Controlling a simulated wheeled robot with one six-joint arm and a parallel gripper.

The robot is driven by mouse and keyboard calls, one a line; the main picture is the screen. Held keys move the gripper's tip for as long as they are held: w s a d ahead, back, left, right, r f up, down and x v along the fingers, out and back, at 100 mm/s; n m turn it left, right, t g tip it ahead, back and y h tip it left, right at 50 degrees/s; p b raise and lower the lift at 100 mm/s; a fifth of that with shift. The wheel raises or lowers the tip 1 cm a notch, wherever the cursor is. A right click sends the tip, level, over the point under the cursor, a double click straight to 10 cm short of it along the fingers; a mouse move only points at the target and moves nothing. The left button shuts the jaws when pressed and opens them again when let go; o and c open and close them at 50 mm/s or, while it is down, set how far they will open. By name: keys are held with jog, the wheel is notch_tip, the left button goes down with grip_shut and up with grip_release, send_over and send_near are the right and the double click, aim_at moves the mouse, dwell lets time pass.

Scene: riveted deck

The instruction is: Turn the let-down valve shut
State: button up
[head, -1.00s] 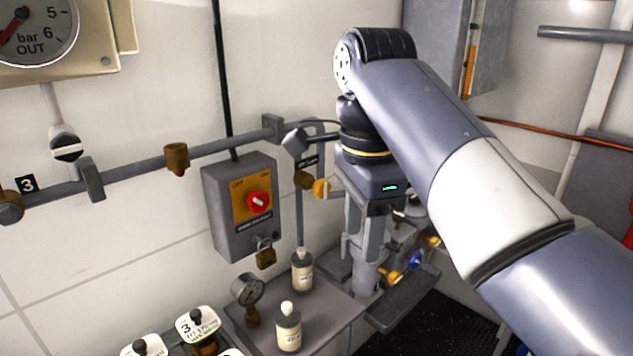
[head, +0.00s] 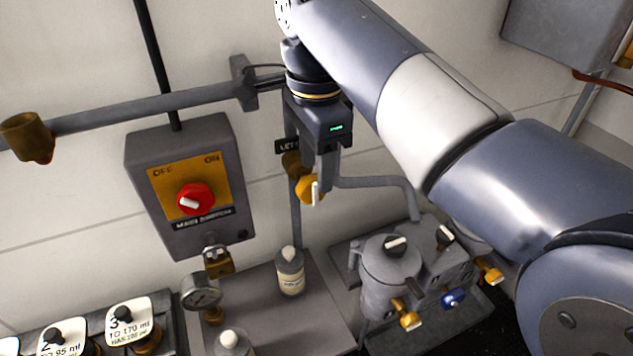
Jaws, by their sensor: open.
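The let-down valve is on a thin grey vertical pipe under a dark label of which "LET" shows. Its brass body (head: 291,163) carries a yellow knob (head: 304,189) with a white bar that stands about upright in the picture. My gripper (head: 322,180) points down just above and beside the knob, its fingers overlapping the knob's upper right side in the head view. It is open and holds nothing. I cannot tell whether a finger touches the knob, and part of the valve is hidden behind the gripper.
A main switch box (head: 190,187) with a red knob and a hanging padlock (head: 218,262) is left of the valve. A bottle (head: 290,272) stands on the shelf below. A grey pot (head: 385,275) with yellow and blue taps stands lower right. A wall pipe (head: 150,108) runs left.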

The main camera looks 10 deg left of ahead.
aim_at(312, 189)
jog(key=shift+f, duration=2.05)
jog(key=shift+c, duration=0.3)
jog(key=c, duration=0.9)
